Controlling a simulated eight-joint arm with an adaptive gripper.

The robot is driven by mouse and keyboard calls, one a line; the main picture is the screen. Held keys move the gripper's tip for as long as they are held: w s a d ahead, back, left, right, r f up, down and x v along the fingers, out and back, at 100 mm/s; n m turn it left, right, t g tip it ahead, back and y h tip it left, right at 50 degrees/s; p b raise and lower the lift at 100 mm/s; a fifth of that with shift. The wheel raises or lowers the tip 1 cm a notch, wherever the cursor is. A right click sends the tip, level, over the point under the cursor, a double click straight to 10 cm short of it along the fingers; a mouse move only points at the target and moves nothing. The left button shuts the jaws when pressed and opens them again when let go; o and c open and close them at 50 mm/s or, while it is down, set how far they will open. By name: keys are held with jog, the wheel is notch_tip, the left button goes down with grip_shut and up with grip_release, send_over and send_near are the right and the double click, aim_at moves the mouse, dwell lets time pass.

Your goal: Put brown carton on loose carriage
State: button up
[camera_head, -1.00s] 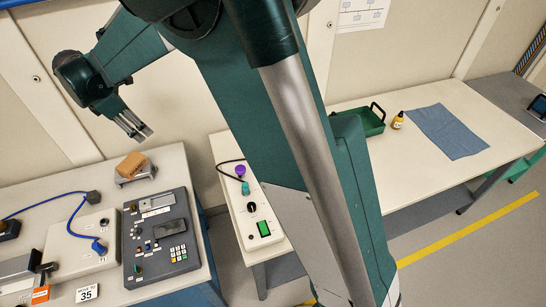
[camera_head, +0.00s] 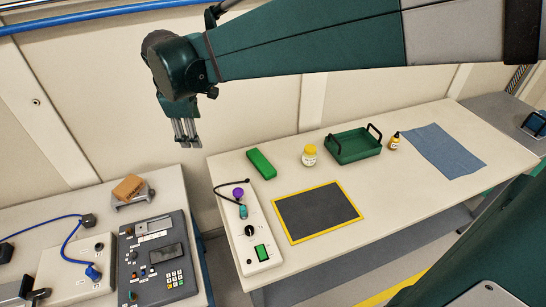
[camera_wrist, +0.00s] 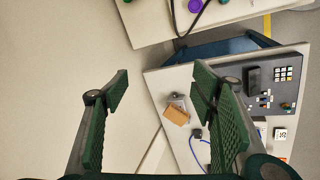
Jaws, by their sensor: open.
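The brown carton (camera_head: 128,187) is at the back of the left bench, at a grey metal piece (camera_head: 144,197) that may be the loose carriage. The carton overlaps this piece in the picture; I cannot tell whether it rests fully on it. In the wrist view the carton (camera_wrist: 176,116) shows far off between my fingers, with part of the grey piece (camera_wrist: 178,100) beside it. My gripper (camera_head: 187,140) is open and empty, pointing down, above and to the right of the carton in the head view. Its spread fingers (camera_wrist: 162,92) frame the wrist view.
A control panel (camera_head: 155,258) and a box with blue cable (camera_head: 78,270) stand in front of the carton. The right bench holds a green tray (camera_head: 354,147), bottles and a yellow-edged mat (camera_head: 318,212). A gap separates the benches.

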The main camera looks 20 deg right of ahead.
jog(key=s+d+f+m+t, duration=0.1)
jog(key=s+d+f+m, duration=0.1)
jog(key=s+d+m, duration=0.5)
jog(key=s+d+f+m+t, duration=0.2)
jog(key=s+d+m, duration=0.5)
jog(key=s+d, duration=0.5)
jog(key=s, duration=0.7)
jog(key=shift+s+d+y, duration=0.35)
jog(key=shift+d+y, duration=0.05)
jog(key=shift+f, duration=0.1)
